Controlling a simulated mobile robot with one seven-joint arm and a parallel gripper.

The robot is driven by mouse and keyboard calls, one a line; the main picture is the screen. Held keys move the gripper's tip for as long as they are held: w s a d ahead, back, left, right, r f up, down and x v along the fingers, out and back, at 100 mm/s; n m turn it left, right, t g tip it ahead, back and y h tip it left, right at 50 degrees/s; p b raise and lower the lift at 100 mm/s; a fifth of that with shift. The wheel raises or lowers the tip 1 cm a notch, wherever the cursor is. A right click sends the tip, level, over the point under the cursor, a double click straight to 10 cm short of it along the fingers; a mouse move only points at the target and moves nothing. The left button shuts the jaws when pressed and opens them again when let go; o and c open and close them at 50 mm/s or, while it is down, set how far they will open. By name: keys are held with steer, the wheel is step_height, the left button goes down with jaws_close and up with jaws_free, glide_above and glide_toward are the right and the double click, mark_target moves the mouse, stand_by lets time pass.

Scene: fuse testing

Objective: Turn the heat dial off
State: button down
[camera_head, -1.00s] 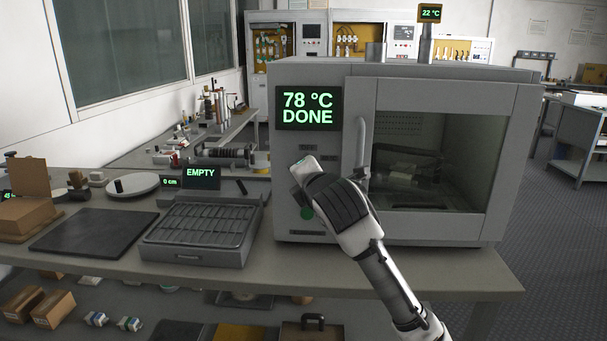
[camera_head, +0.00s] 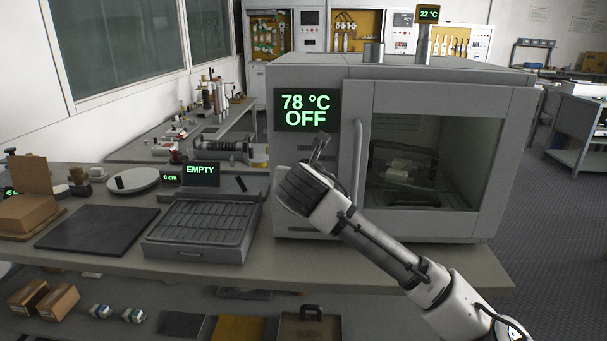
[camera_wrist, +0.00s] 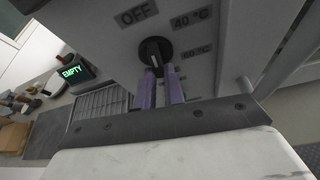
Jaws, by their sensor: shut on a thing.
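The heat dial (camera_wrist: 155,50) is a round black knob on the grey oven's front panel, seen in the wrist view. Labels "OFF" (camera_wrist: 138,13), "40 °C" (camera_wrist: 190,17) and "60 °C" (camera_wrist: 196,50) surround it. My gripper (camera_wrist: 160,72) has its two purplish fingers at the dial's lower part, shut on it. In the head view my gripper (camera_head: 319,147) is at the panel left of the oven door, and it hides the dial. The oven display (camera_head: 305,110) reads "78 °C OFF".
The oven door handle (camera_head: 359,160) stands out just right of my gripper. The oven window (camera_head: 420,150) shows a dim object inside. Left on the bench are a grey ribbed tray (camera_head: 200,225), an "EMPTY" display (camera_head: 201,174) and a dark flat plate (camera_head: 97,230).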

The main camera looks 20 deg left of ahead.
steer(key=shift+n+h, duration=0.4)
steer(key=shift+n, duration=0.2)
steer(key=shift+f, duration=0.1)
steer(key=c, duration=1.5)
jaws_free()
steer(key=shift+p, duration=0.3)
steer(key=b+v, duration=0.2)
steer(key=v, duration=1.2)
steer(key=shift+f, duration=0.1)
